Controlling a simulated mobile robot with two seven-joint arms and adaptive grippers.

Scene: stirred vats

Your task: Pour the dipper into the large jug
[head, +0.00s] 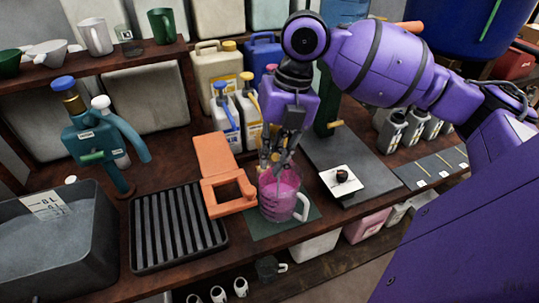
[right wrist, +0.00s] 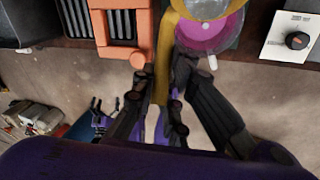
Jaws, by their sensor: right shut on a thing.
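The large jug (head: 283,205) is clear with a pale handle on its right and stands upright on a dark green mat (head: 256,229). It holds pink liquid (right wrist: 212,35). My right gripper (head: 273,160) is directly above the jug's mouth, pointing down. In the right wrist view its fingers are shut on the yellow handle of the dipper (right wrist: 164,50). The dipper's cup lies toward the jug at the top edge of that view, and I cannot tell its contents or tilt. In the head view the fingers mostly hide the dipper. My left gripper is not in view.
An orange stand (head: 215,148) is close left of the jug. A black ribbed tray (head: 136,249) and a grey tank (head: 95,262) are farther left. A white plate with a dark knob (head: 333,187) is on the right. Several bottles and canisters (head: 216,66) stand behind.

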